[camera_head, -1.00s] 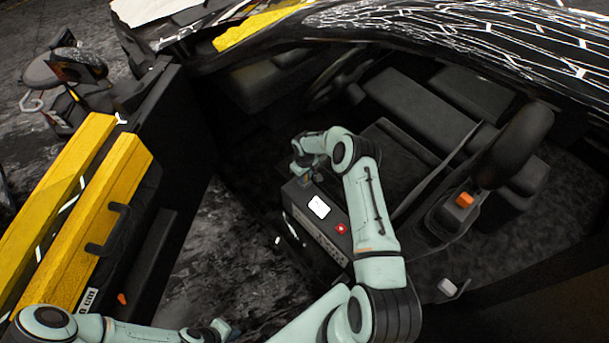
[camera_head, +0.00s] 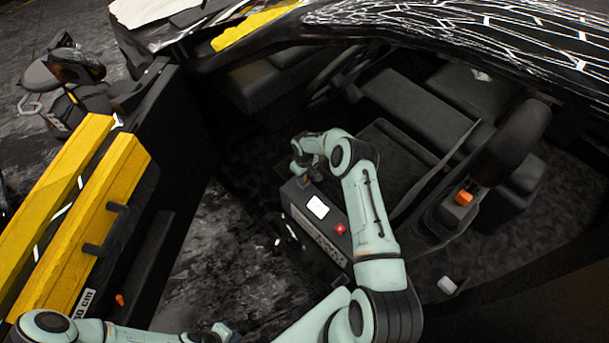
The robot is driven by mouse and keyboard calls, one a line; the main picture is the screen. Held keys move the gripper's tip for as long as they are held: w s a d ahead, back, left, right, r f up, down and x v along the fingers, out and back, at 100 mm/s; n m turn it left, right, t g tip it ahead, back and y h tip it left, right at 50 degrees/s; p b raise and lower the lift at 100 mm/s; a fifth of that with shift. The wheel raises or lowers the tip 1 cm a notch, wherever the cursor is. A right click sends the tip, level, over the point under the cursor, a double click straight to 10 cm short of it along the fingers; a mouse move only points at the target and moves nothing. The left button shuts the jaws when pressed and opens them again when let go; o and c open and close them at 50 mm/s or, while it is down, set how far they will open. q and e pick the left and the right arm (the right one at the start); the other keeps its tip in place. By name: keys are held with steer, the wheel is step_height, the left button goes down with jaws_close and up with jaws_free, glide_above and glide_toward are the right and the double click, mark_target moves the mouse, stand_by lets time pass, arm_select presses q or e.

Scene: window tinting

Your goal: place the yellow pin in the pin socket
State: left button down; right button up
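I cannot make out the yellow pin or the pin socket in the head view. My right gripper (camera_head: 303,174) points down at the far left end of a black box (camera_head: 328,246) beside the seat. Its fingers are small and dark there, and I cannot tell whether they hold anything or touch the box. The box has a white label and a red button on top. My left gripper (camera_head: 228,333) is low at the bottom edge of the view, over the dark floor, apart from the box. Its fingers are partly cut off.
The yellow and black car door (camera_head: 90,225) stands open at left. The seat (camera_head: 418,110), a belt buckle with an orange button (camera_head: 463,198) and the steering wheel (camera_head: 335,75) are inside the car. Dark floor (camera_head: 205,255) shows between door and box.

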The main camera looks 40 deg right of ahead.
steer(key=shift+s+a+f, duration=0.35)
steer(key=shift+a+f, duration=0.25)
steer(key=shift+f, duration=0.05)
steer(key=shift+w+r, duration=0.1)
steer(key=shift+r, duration=0.25)
steer(key=r, duration=1.2)
steer(key=shift+w+d, duration=0.25)
steer(key=shift+s+a+r, duration=0.1)
steer(key=shift+a+r, duration=0.05)
steer(key=s+a+f+m+y, duration=0.1)
steer(key=s+a+f+y, duration=0.1)
steer(key=s+a+f, duration=0.6)
steer(key=s+a+f+m+y, duration=0.1)
steer(key=s+a+f+y, duration=0.15)
steer(key=s+a, duration=0.65)
steer(key=s+a+m, duration=0.1)
steer(key=s+a, duration=0.2)
steer(key=s, duration=0.4)
steer(key=s+a+m+g, duration=0.1)
steer(key=s+a+m, duration=0.1)
steer(key=s+a, duration=0.2)
steer(key=s, duration=0.3)
steer(key=shift+a, duration=0.3)
